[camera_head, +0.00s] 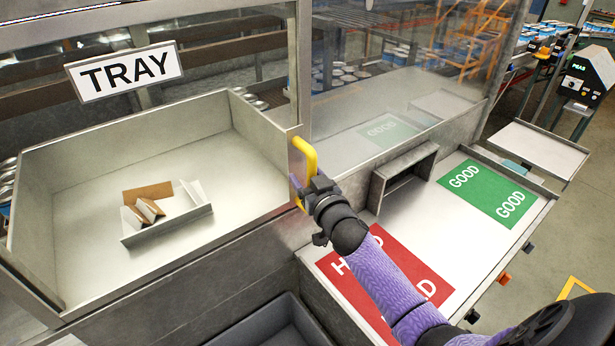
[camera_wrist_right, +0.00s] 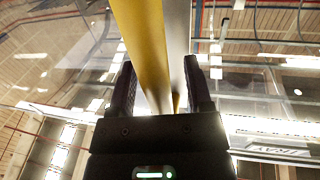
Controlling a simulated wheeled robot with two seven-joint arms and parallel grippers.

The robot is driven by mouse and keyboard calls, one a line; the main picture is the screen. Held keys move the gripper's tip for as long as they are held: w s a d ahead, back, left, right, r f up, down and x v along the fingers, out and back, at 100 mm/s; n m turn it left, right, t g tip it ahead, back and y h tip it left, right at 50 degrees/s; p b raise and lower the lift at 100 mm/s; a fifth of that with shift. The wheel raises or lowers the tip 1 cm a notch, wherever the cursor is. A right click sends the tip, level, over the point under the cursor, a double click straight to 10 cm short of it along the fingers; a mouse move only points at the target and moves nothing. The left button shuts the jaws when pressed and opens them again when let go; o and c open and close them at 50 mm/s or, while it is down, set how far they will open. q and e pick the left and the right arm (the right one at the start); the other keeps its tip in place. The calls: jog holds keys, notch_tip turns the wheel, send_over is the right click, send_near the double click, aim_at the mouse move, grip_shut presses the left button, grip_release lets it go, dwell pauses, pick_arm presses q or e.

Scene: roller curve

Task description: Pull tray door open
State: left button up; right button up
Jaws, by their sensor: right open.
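The yellow door handle (camera_head: 305,158) stands upright on a metal post at the right side of the tray bay, in the middle of the head view. A white TRAY sign (camera_head: 124,71) hangs above the bay at the upper left. My right gripper (camera_head: 308,190) is at the lower part of the handle. In the right wrist view, the yellow handle (camera_wrist_right: 140,40) runs between the two open fingers of the gripper (camera_wrist_right: 158,70), close to the left finger. Whether the fingers touch it, I cannot tell. My left gripper is not in view.
The metal tray bay (camera_head: 85,265) holds a small bracket (camera_head: 170,226) with brown pieces. Right of the post are a clear panel (camera_head: 400,95), a red mat (camera_head: 415,268) under my arm, and a green GOOD mat (camera_head: 487,192). A dark bin (camera_head: 262,325) sits below.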

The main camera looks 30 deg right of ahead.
grip_shut()
dwell(1.4)
